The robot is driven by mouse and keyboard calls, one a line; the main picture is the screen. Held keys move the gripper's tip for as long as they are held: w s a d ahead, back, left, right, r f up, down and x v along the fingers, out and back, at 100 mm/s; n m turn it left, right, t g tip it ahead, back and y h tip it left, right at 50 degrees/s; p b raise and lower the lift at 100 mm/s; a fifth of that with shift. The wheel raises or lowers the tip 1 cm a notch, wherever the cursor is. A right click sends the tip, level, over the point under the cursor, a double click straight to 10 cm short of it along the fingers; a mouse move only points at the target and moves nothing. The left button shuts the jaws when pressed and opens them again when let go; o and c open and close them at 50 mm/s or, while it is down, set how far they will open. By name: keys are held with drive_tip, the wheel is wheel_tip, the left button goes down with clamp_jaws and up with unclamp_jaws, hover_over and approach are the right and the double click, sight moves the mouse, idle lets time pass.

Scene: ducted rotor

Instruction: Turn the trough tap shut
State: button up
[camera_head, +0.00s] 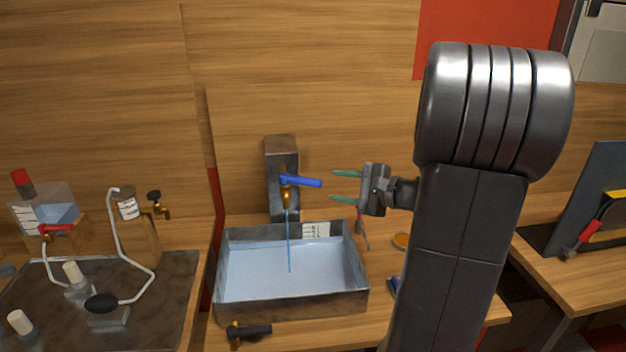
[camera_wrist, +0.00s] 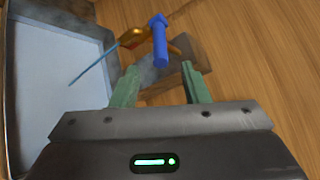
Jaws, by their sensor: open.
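The trough tap has a brass body (camera_head: 286,193) on a grey metal post (camera_head: 283,150) behind the trough. Its blue lever (camera_head: 301,181) points right, crosswise to the thin stream of water (camera_head: 289,240) that falls into the trough (camera_head: 345,303). My gripper (camera_head: 345,186) is open and empty, just right of the lever's end, its green fingers pointing left towards it. In the wrist view, the blue lever (camera_wrist: 159,42) lies ahead of the gap between the fingers (camera_wrist: 158,84), apart from them. The brass body (camera_wrist: 132,38) and stream show there too.
Left of the trough, a dark mat (camera_head: 165,315) holds bottles, tubing and a second tap with a red lever (camera_head: 56,229). A black-handled tool (camera_head: 250,330) lies in front of the trough.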

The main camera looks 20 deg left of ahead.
sight(319, 183)
drive_tip(key=p+x, duration=0.1)
drive_tip(key=x, duration=0.8)
drive_tip(key=shift+a+f+p, duration=0.15)
drive_tip(key=shift+a+p, duration=0.1)
drive_tip(key=shift+p, duration=0.15)
drive_tip(key=shift+c, duration=0.3)
clamp_jaws()
